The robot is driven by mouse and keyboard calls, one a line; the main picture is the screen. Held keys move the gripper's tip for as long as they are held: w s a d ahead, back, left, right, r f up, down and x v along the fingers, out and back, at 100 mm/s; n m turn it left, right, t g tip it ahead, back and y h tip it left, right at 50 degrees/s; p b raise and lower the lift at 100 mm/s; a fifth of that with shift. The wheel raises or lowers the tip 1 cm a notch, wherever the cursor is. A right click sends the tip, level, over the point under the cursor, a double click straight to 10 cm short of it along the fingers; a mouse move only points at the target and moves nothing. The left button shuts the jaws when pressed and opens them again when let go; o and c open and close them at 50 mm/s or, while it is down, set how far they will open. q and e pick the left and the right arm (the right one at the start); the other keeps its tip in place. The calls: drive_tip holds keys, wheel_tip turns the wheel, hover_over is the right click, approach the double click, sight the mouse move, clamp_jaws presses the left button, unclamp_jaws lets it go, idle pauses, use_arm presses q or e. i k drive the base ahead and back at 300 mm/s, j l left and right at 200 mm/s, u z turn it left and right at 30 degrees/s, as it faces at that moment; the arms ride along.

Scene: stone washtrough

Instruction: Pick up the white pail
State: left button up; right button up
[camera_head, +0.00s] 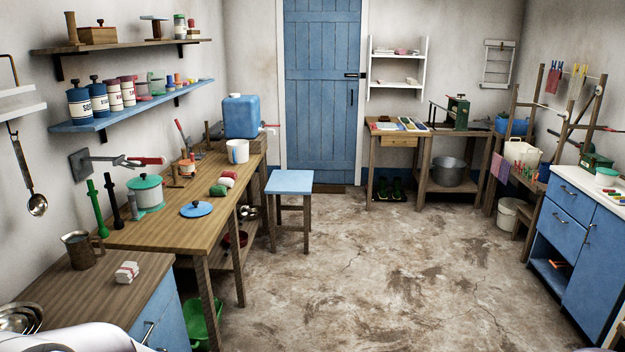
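Several white vessels could be the white pail, and I cannot tell which one it is. One white vessel (237,152) stands upright on the wooden table at the left, in front of a blue water container (241,116). A white bucket (508,217) stands on the floor at the right, below the wooden rack. Neither of my grippers shows; only a white part, probably my arm, enters at the bottom left.
The wooden table (181,231) holds a green lidded pot (146,192), a blue lid (196,209) and tools. A blue stool (289,182) stands beside it. The floor (373,270) in the middle is clear. A blue cabinet (568,235) stands at the right.

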sight(237, 150)
drive_tip(key=i, duration=4)
drive_tip(key=i+j+u, duration=0.1)
drive_tip(key=i+u, duration=0.2)
drive_tip(key=i, duration=0.2)
drive_tip(key=i+u, duration=0.25)
drive_tip(key=i, duration=0.25)
drive_tip(key=i+l+u, duration=0.1)
drive_tip(key=i+u, duration=0.2)
drive_tip(key=i, duration=0.2)
drive_tip(key=i+l+u, duration=0.25)
drive_tip(key=i, duration=0.25)
drive_tip(key=i+l+u, duration=0.3)
drive_tip(key=i, duration=0.15)
